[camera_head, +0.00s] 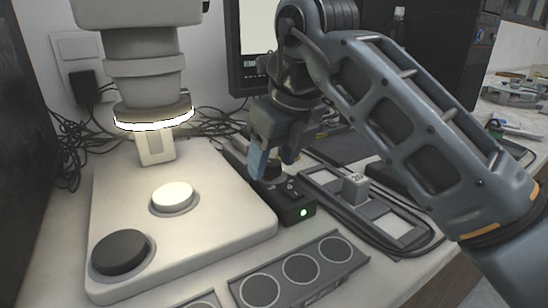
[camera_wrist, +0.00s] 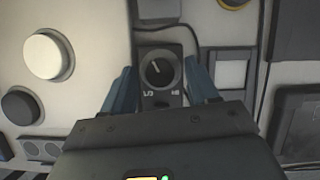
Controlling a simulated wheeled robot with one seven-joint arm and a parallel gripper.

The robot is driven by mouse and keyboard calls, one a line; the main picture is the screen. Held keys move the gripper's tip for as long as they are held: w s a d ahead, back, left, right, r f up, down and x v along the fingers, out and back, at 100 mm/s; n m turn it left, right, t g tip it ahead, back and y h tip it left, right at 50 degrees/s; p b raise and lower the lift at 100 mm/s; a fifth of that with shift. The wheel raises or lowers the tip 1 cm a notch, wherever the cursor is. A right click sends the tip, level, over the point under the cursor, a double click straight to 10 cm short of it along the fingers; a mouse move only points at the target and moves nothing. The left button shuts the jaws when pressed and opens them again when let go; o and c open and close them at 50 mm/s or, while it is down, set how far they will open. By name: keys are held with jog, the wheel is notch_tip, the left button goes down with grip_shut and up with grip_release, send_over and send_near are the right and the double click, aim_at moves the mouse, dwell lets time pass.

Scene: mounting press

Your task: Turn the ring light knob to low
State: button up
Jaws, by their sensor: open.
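The ring light knob (camera_wrist: 158,72) is a dark round dial on a black control box (camera_head: 297,207). In the wrist view its white pointer mark leans up and to the left. Small pale labels sit below it on both sides; the left seems to read LO, the right HI. My gripper (camera_wrist: 160,68) is open, with one blue finger on each side of the knob and a gap visible on both sides. In the head view my gripper (camera_head: 273,165) points down over the box's far end, and the fingers partly hide the knob. The ring light (camera_head: 153,118) glows white.
The microscope base (camera_head: 240,225) with a bright round stage plate (camera_head: 173,197) and a black disc (camera_head: 120,252) stands left of the box. A tray with a grey block (camera_head: 355,188) lies right. A rack with round wells (camera_head: 300,268) lies in front.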

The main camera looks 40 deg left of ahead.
jog(key=shift+c, duration=0.3)
jog(key=c, duration=1)
jog(key=shift+o, duration=0.2)
jog(key=shift+r+n+p, duration=0.15)
jog(key=shift+n+p, duration=0.15)
jog(key=shift+n, duration=0.1)
jog(key=shift+w+d+n+g+p, duration=0.1)
jog(key=shift+w+n+g+p, duration=0.05)
jog(key=shift+n+g+p, duration=0.65)
jog(key=n+g+p, duration=0.1)
jog(key=n, duration=0.2)
jog(key=n+g+p, duration=0.1)
jog(key=n, duration=0.2)
jog(key=shift+w+n+p, duration=0.2)
jog(key=shift+n+p, duration=0.1)
jog(key=shift+p, duration=0.05)
jog(key=n, duration=0.2)
jog(key=n+g+h+p, duration=0.1)
jog(key=n, duration=0.2)
jog(key=shift+a+n+g+h, duration=0.25)
jog(key=shift+n+g+h, duration=0.05)
jog(key=shift+w+a+n+g+h+p, duration=0.15)
jog(key=shift+n+h, duration=0.25)
jog(key=shift+n, duration=0.65)
jog(key=shift+s+d+n+g+h+p, duration=0.15)
jog(key=shift+n+h, duration=0.25)
jog(key=shift+n, duration=0.65)
jog(key=shift+a, duration=0.1)
